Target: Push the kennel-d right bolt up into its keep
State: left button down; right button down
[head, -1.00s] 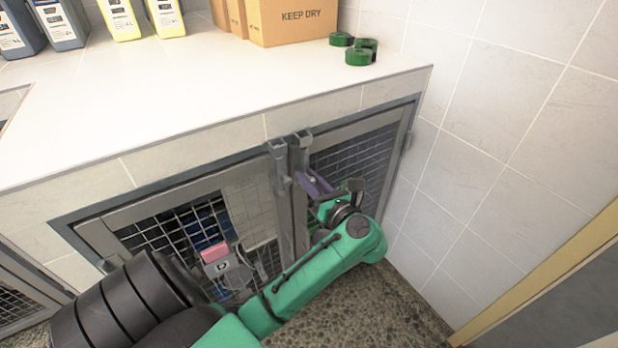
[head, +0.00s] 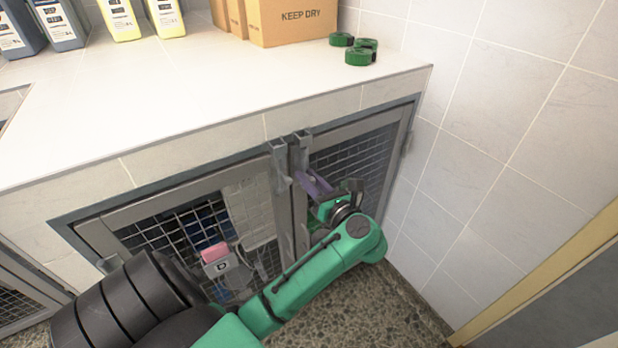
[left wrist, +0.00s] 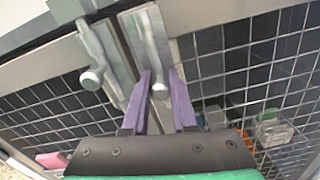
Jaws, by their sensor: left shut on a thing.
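The kennel-d right bolt (left wrist: 146,38) is a grey bar on the right door's inner edge, with a round knob (left wrist: 160,90). My left gripper (left wrist: 159,78) has purple fingers on both sides of this knob and is shut on it. In the head view my left gripper (head: 314,184) is at the right door, just below the bolt's top end (head: 302,142). The left bolt (left wrist: 98,50), with its own knob, stands beside it, clear of the fingers. I cannot tell whether the right bolt's end sits in its keep. My right gripper is not in view.
Both mesh doors look closed below the tiled counter (head: 200,95). A pink-topped tag (head: 215,255) marked D hangs on the left door. Cardboard boxes (head: 290,22), green rolls (head: 358,50) and several jugs stand on the counter. A tiled wall (head: 500,130) borders the right side.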

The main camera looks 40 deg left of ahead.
aim_at(304, 163)
pick_arm(q)
jog(key=shift+r, duration=0.1)
notch_tip(304, 163, up, 4)
jog(key=shift+a+f+p, duration=0.1)
jog(key=shift+f+p, duration=0.1)
jog(key=shift+p, duration=0.85)
jog(key=c, duration=0.7)
grip_release()
jog(key=shift+f, duration=0.1)
